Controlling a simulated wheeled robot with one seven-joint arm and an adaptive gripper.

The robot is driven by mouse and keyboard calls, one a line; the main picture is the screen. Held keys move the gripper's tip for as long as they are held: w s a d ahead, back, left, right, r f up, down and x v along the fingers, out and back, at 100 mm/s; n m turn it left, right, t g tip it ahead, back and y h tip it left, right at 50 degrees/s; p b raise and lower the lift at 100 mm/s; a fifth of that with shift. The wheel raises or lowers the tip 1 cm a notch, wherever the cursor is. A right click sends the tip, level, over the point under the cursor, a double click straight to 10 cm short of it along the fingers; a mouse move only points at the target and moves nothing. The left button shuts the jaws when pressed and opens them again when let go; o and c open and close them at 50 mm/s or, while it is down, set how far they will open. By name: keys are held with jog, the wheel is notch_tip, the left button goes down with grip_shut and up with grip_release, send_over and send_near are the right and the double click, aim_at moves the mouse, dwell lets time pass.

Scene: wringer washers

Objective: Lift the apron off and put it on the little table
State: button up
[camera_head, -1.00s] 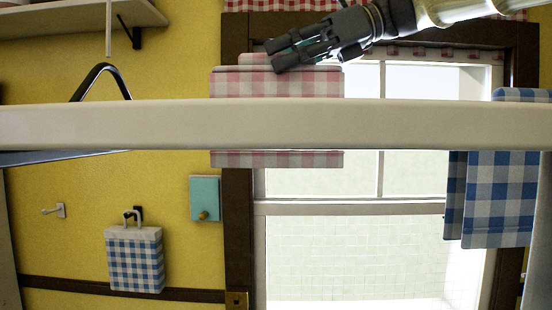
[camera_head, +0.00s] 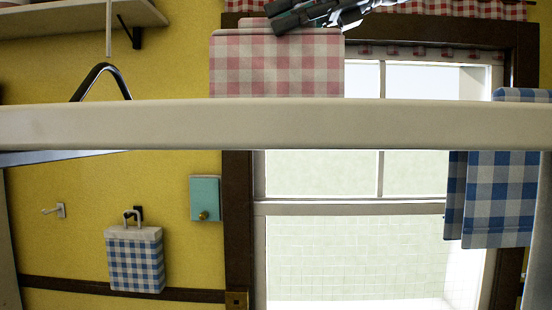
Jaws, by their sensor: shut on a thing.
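The apron is most likely the pink-and-white checked cloth (camera_head: 275,68) standing above the pale horizontal bar, left of the window. Its lower edge is hidden behind the bar. My gripper (camera_head: 282,20) is at the top edge of this cloth, shut on it, with part of the gripper cut off by the top of the picture. No little table is in view.
The pale bar (camera_head: 400,125) crosses the whole view in front. A blue-checked cloth (camera_head: 495,195) hangs at the right. A blue-checked bag (camera_head: 135,262), a teal box (camera_head: 204,198) and an empty hook (camera_head: 54,210) are on the yellow wall. A shelf (camera_head: 70,18) is upper left.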

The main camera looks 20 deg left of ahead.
jog(key=shift+r, duration=2.25)
jog(key=shift+s, duration=0.1)
jog(key=s+d+b, duration=0.3)
jog(key=s+d, duration=0.1)
jog(key=s, duration=1)
jog(key=shift+s+d+b, duration=0.15)
jog(key=shift+s+b, duration=0.05)
jog(key=shift+b, duration=0.2)
jog(key=shift+w, duration=0.15)
